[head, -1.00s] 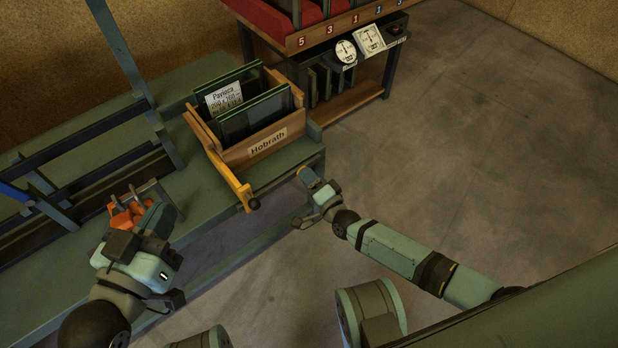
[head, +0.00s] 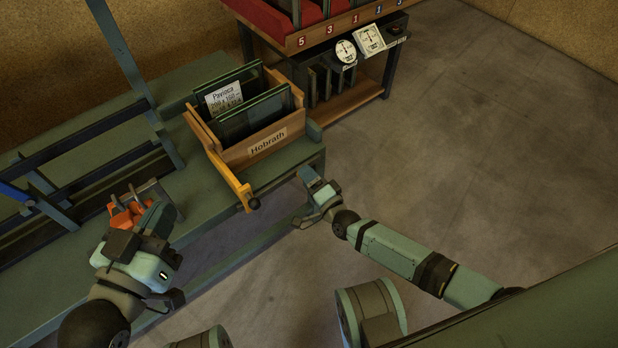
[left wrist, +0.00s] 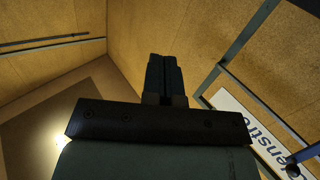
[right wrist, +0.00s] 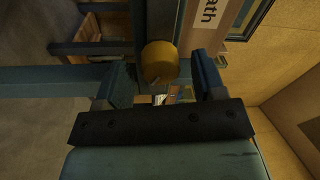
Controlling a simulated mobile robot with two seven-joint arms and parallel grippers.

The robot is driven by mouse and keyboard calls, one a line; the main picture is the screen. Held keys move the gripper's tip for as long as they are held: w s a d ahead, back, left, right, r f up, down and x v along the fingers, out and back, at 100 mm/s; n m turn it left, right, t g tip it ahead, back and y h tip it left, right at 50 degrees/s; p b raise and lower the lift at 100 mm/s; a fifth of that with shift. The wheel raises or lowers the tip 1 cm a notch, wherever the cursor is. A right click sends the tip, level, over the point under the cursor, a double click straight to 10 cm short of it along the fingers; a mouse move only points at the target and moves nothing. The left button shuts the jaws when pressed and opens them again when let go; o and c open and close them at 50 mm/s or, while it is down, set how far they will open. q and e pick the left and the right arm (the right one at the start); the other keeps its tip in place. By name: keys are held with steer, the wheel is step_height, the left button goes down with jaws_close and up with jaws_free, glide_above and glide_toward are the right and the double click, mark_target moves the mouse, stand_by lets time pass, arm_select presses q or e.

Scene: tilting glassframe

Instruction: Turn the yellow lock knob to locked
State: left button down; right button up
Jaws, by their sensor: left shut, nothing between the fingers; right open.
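The yellow lock knob (right wrist: 160,62) shows in the right wrist view as a round yellow face at the end of a dark beam. My right gripper (right wrist: 162,80) is open, with one finger on each side of the knob in that view. I cannot tell whether the fingers touch it. In the head view my right gripper (head: 309,177) is at the bench's front right corner and hides the knob. My left gripper (left wrist: 165,75) is shut and empty. In the head view it (head: 158,214) is above the bench at the left, away from the knob.
A wooden crate labelled Hobrath (head: 268,143) holds glass panes on the green bench (head: 190,198). A yellow lever (head: 238,186) with a black ball end is at its front left. An orange part (head: 124,214) is near my left gripper. A rack (head: 345,103) stands behind; floor is open right.

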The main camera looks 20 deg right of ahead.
arm_select(q)
steer(key=shift+s+d+r+n+p, duration=0.3)
steer(key=shift+s+n+p, duration=0.25)
steer(key=shift+p, duration=0.65)
arm_select(e)
steer(key=v, duration=0.7)
steer(key=shift+s, duration=0.2)
arm_select(q)
steer(key=shift+r, duration=0.15)
arm_select(e)
steer(key=shift+d, duration=0.1)
